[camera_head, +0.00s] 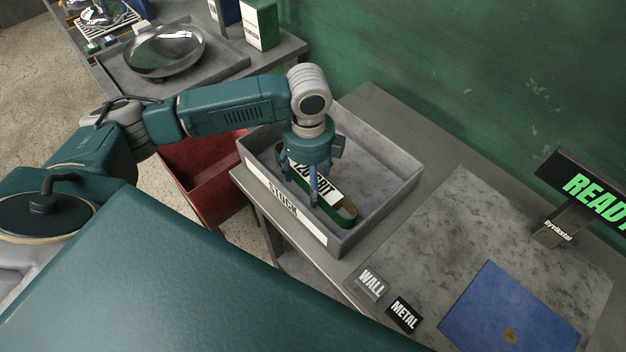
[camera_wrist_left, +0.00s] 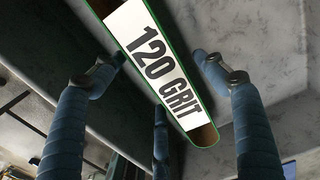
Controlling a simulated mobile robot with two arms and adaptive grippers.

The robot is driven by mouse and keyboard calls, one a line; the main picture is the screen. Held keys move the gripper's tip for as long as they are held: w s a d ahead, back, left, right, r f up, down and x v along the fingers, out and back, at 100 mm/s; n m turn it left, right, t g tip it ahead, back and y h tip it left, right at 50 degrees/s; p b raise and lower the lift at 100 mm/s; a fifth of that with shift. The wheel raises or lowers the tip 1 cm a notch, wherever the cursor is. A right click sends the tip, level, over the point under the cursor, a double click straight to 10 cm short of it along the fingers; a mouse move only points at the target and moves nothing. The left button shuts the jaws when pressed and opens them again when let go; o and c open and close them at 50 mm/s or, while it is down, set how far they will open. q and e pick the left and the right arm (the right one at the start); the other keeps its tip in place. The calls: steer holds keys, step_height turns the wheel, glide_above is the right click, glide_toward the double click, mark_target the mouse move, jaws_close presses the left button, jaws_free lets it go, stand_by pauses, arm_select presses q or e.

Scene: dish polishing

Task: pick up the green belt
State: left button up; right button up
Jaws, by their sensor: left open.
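The green belt (camera_head: 345,213) is a long loop with a white label reading "120 GRIT". It lies in the grey stock tray (camera_head: 384,196) on the table. In the left wrist view the belt (camera_wrist_left: 197,134) runs diagonally between my fingers, with its label facing the camera. My left gripper (camera_head: 313,190) points down into the tray, over the belt, and hides part of it. Its blue fingers (camera_wrist_left: 160,110) are open and spread around the belt; I cannot tell whether any touches it. My right gripper is not in view.
The tray walls surround the left gripper closely. A red bin (camera_head: 205,178) stands left of the table. A blue cloth (camera_head: 510,315), small "WALL" (camera_head: 369,283) and "METAL" (camera_head: 404,315) blocks and a "READY" sign (camera_head: 590,190) are at right. A metal bowl (camera_head: 165,50) is behind.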

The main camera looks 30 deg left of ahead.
arm_select(q)
steer(key=c, duration=1.4)
steer(key=shift+r, duration=0.15)
steer(key=shift+c, duration=0.2)
